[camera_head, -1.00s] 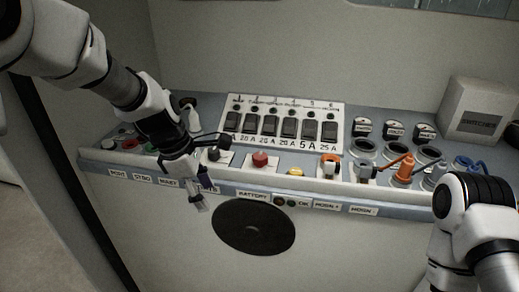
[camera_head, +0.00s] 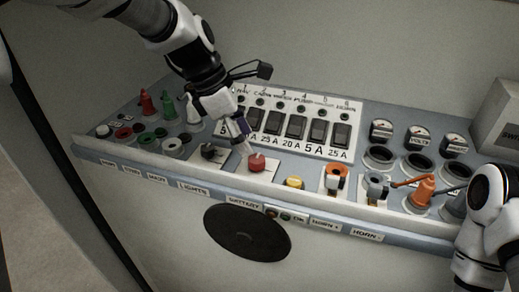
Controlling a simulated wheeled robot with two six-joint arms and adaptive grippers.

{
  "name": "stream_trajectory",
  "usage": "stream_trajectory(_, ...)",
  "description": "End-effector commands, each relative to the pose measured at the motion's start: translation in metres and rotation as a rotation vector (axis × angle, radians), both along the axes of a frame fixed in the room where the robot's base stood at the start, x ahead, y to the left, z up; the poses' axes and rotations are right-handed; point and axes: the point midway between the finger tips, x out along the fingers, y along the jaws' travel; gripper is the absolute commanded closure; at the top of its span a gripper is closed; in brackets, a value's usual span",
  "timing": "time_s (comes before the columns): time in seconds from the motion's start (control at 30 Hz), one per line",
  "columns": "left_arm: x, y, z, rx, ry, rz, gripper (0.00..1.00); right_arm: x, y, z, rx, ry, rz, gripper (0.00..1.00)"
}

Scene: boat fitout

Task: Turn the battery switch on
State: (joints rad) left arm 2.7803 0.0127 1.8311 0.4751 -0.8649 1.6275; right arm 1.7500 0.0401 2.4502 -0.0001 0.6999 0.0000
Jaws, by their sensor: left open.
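The battery switch looks to be the red knob (camera_head: 257,163) on a white plate (camera_head: 283,172), above the label "BATTERY" (camera_head: 244,204) on the console's front edge. My left gripper (camera_head: 248,150) is open, and its fingertips are right at the knob's top left side. I cannot tell whether they touch it. The arm comes down from the upper left and covers part of the breaker panel's left end.
A breaker panel (camera_head: 348,113) with several black rockers stands behind the knob. A small black lever switch (camera_head: 208,151) is just left of it, a yellow button (camera_head: 293,183) just right. Orange and grey connectors (camera_head: 421,190) stand further right. A round black disc (camera_head: 247,233) is on the front face.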

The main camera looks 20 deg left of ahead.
Motion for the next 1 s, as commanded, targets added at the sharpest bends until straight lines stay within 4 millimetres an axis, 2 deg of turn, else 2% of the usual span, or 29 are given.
stream_trajectory(0.1,0.002,-0.009,-0.023,0.002,0.006,0.000,0.39,0.000,0.000,0.002,0.000,0.000,0.000,1.00)
stream_trajectory(0.3,0.007,-0.019,-0.050,0.001,0.004,0.000,0.39,0.000,0.000,0.003,0.000,0.000,0.000,1.00)
stream_trajectory(0.57,0.008,-0.020,-0.053,0.001,0.000,0.000,0.39,0.000,0.000,0.003,0.000,0.000,0.000,1.00)
stream_trajectory(0.67,0.008,-0.020,-0.053,0.001,0.000,0.000,0.71,0.000,0.000,0.003,0.000,0.000,0.000,1.00)
stream_trajectory(0.73,0.007,-0.020,-0.053,0.001,0.001,0.000,0.95,0.000,0.000,0.003,0.000,0.000,0.000,1.00)
stream_trajectory(0.77,0.007,-0.020,-0.053,0.001,0.001,0.000,0.99,0.000,0.000,0.003,0.000,0.000,0.000,1.00)
stream_trajectory(1.0,0.007,-0.020,-0.054,0.000,0.002,-0.005,0.99,0.000,0.000,0.004,0.000,0.000,0.000,1.00)
